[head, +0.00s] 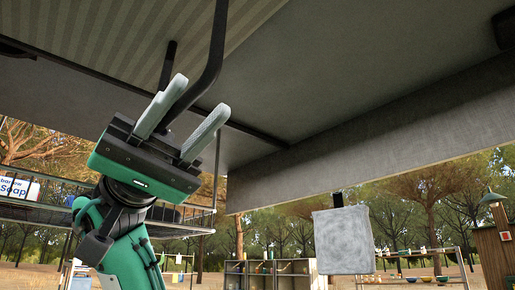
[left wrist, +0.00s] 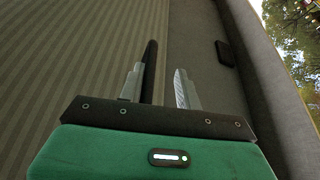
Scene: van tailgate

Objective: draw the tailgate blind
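A ribbed grey-beige panel (head: 110,38) spans the overhead at upper left, possibly the blind; it also shows in the left wrist view (left wrist: 90,60). A bent black bar (head: 218,45) comes down from above. My left gripper (head: 182,122) points up, its two pale fingers apart. The bar's lower end appears in the gap between them in the head view. In the left wrist view, a black bar (left wrist: 150,65) stands in the gap, close beside the left finger; I cannot tell whether they touch. My right gripper is not in view.
A plain grey overhead panel (head: 330,70) and a long grey beam (head: 370,140) lie to the right. A grey square block (head: 343,240) hangs below the beam on a short black piece. Shelves (head: 270,270), a railing (head: 110,208) and trees stand beyond.

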